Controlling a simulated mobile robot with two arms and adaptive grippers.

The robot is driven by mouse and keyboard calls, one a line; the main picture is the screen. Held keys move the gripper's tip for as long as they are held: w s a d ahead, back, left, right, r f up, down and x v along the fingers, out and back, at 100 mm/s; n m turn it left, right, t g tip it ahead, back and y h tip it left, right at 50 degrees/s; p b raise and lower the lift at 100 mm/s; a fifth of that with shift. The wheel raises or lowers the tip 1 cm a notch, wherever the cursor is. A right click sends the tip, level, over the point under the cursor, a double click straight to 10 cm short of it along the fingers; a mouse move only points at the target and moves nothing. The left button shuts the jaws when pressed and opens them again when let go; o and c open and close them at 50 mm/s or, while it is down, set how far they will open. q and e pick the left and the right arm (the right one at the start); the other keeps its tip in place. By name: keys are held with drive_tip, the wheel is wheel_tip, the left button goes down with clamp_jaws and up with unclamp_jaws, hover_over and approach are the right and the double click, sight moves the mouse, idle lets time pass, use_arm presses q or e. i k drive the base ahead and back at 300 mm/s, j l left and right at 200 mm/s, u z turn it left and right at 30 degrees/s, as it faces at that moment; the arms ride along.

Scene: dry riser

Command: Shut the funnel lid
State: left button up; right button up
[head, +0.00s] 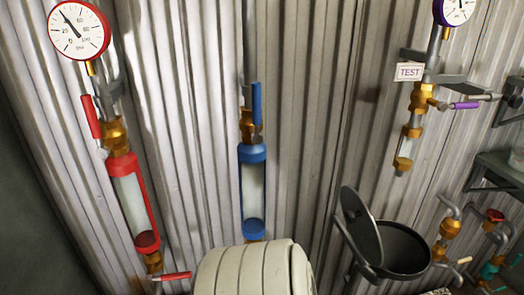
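The dark grey funnel (405,250) is at the lower right, in front of the corrugated wall. Its round mouth shows open. Its round dark lid (361,226) stands raised and tilted at the left side of the mouth, clear of most of the opening. A thin dark bar runs along the lid's left side; the hinge is not clear. Neither of my grippers can be made out in the head view.
A red-trimmed sight glass (131,205) under a red gauge (78,30) is at left. A blue-trimmed sight glass (252,190) is in the middle. A brass fitting with a purple handle (464,106) and a TEST sign (409,72) are above the funnel. Several valves (494,216) crowd its right.

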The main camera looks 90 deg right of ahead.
sight(361, 225)
drive_tip(key=z, duration=1.9)
